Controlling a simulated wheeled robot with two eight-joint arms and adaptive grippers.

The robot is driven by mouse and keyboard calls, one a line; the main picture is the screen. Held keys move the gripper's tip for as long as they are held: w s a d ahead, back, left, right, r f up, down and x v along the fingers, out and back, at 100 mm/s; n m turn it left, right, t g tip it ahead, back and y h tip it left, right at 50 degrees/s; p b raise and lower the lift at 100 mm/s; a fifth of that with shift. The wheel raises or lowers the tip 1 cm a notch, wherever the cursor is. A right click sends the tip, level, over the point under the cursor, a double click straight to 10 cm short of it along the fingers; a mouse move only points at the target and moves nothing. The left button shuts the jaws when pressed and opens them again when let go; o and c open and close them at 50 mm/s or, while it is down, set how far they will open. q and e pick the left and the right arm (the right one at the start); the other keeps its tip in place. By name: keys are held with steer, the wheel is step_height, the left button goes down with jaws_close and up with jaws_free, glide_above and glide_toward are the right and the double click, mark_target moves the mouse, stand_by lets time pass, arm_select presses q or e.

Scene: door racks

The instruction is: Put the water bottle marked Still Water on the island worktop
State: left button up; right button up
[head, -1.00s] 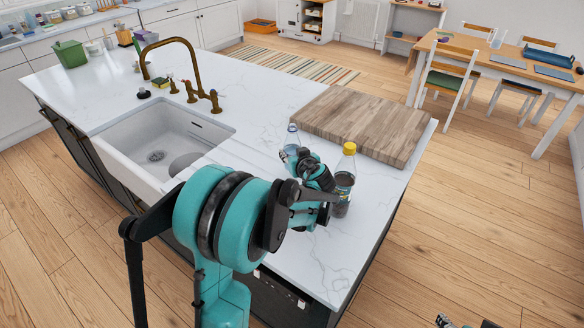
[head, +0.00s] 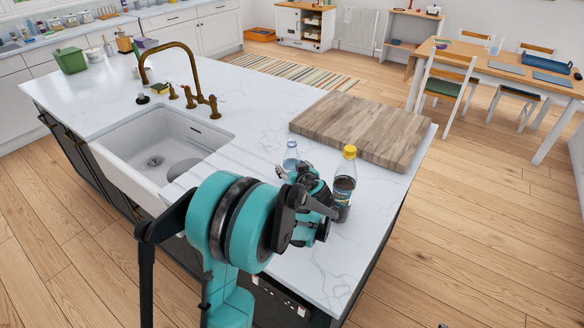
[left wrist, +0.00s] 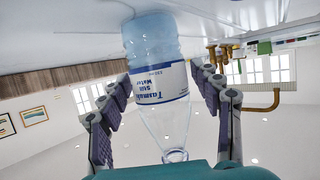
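The clear water bottle with the white and blue Still Water label (left wrist: 158,85) stands on the island worktop (head: 265,130). The wrist view shows it upside down. In the head view its top (head: 291,155) shows just past my left gripper (head: 298,176), and its lower part is hidden. In the left wrist view my left gripper (left wrist: 162,110) is open, one finger on each side of the bottle, with gaps between. A dark bottle with a yellow cap (head: 344,185) stands close to the right of my left gripper. My right gripper does not show clearly.
A wooden board (head: 365,125) lies behind the bottles. A white sink (head: 160,150) with a brass tap (head: 180,72) is to the left. The worktop between sink and board is clear. The worktop's right edge is near the yellow-capped bottle.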

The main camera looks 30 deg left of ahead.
arm_select(q)
steer(key=shift+s+d+r+p, duration=0.15)
steer(key=shift+d+r+p, duration=0.05)
steer(key=shift+r+p, duration=0.1)
steer(key=p+v, duration=0.2)
steer(key=v, duration=0.9)
steer(key=shift+s+p, duration=0.2)
steer(key=shift+p, duration=0.2)
steer(key=shift+d, duration=0.15)
